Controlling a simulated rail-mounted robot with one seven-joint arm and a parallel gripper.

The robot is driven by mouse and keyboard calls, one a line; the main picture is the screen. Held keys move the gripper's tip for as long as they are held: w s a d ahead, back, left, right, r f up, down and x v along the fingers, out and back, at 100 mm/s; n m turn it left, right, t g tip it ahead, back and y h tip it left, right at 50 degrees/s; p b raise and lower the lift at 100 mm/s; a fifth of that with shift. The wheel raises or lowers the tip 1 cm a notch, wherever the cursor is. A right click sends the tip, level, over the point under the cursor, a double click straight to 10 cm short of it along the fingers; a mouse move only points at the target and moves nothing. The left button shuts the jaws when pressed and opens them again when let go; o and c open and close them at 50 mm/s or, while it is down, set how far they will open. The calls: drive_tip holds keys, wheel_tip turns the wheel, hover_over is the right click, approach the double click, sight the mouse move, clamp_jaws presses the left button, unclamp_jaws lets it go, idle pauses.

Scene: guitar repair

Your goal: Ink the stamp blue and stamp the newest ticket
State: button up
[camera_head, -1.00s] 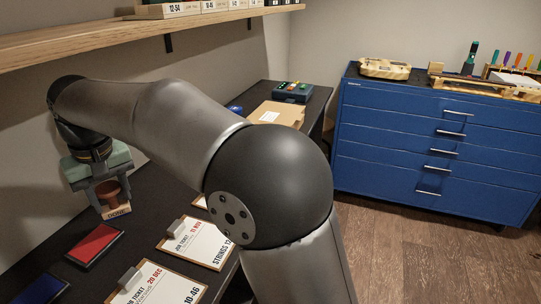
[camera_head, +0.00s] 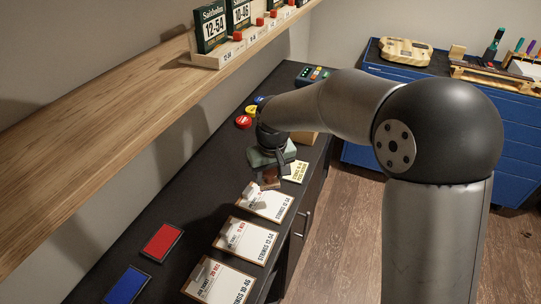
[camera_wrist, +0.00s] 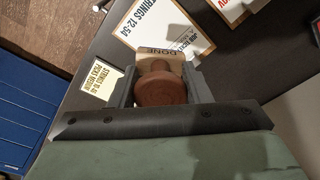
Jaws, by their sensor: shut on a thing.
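My gripper (camera_head: 272,170) is shut on the stamp (camera_head: 269,178), which has a round brown handle (camera_wrist: 160,91) and a "DONE" label. In the wrist view the handle sits between my fingers (camera_wrist: 162,88). The stamp is over the far part of the dark bench, beyond the tickets; its height is unclear. Three job tickets on boards lie in a row: the far ticket (camera_head: 272,205), the middle ticket (camera_head: 248,240) and the near ticket (camera_head: 222,282), which appears to read 20 DEC. The blue ink pad (camera_head: 128,285) lies at the front left, beside the red ink pad (camera_head: 162,242).
A yellow note (camera_head: 296,171) lies right of my gripper. Red, yellow and blue round items (camera_head: 245,121) stand behind it. A wooden shelf (camera_head: 120,120) overhangs the left of the bench. A blue drawer cabinet (camera_head: 365,160) stands at the right. Bench around the pads is clear.

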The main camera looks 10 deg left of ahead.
sight(271, 188)
drive_tip(key=shift+f+b, duration=2.05)
drive_tip(key=shift+f, duration=1)
drive_tip(key=shift+s+d+f+b, duration=0.1)
drive_tip(key=shift+f+b, duration=0.4)
drive_tip(key=shift+f, duration=0.15)
drive_tip(key=shift+r+p, duration=2.3)
drive_tip(key=shift+r, duration=1.3)
